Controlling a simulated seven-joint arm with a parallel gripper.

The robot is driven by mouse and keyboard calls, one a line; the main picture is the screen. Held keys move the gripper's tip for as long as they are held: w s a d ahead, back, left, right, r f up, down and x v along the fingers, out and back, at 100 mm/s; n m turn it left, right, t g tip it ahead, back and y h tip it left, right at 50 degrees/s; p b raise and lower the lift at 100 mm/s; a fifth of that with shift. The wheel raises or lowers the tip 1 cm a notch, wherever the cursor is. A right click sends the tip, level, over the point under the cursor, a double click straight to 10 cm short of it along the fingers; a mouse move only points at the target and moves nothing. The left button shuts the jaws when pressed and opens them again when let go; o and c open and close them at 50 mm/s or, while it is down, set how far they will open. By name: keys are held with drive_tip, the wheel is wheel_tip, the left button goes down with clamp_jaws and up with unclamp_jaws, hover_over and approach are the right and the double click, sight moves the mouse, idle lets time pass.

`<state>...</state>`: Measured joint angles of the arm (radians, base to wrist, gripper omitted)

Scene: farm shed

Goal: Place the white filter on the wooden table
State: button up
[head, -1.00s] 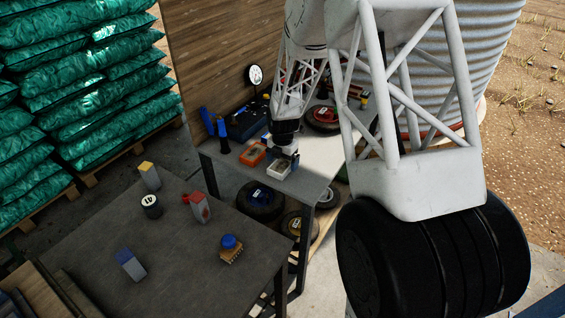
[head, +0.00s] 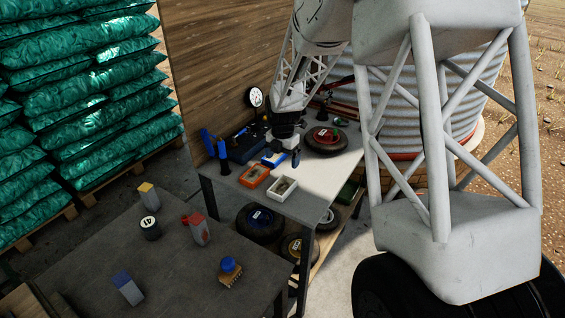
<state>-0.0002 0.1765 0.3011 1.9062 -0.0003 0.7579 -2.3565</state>
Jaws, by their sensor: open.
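A white rectangular frame with a greyish-brown middle, which looks like the white filter (head: 283,188), lies flat near the front edge of the back bench (head: 309,200). My gripper (head: 283,162) is open above the bench, behind the white filter and apart from it. A blue-and-white filter-like piece (head: 270,160) is just below and left of my gripper, partly covered by it. I cannot tell whether a finger touches it. An orange filter (head: 254,177) lies left of the white one. A dark grey table (head: 185,268) stands in front; its material is unclear.
The front table's middle is clear.

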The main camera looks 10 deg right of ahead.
drive_tip(key=shift+r, duration=0.1)
idle(0.6)
drive_tip(key=s+r+m+t, duration=0.1)
drive_tip(key=s+r+m, duration=1.35)
drive_tip(key=s, duration=0.55)
drive_tip(key=s+r+m, duration=0.2)
drive_tip(key=s+m, duration=0.4)
drive_tip(key=s, duration=0.5)
drive_tip(key=s+r+m+t, duration=0.1)
drive_tip(key=s+r+m, duration=0.2)
drive_tip(key=s+m, duration=0.3)
drive_tip(key=s, duration=0.5)
drive_tip(key=shift+s+d+r+m+t, duration=0.2)
drive_tip(key=shift+s+r+m+t, duration=0.1)
drive_tip(key=shift+s+m, duration=0.1)
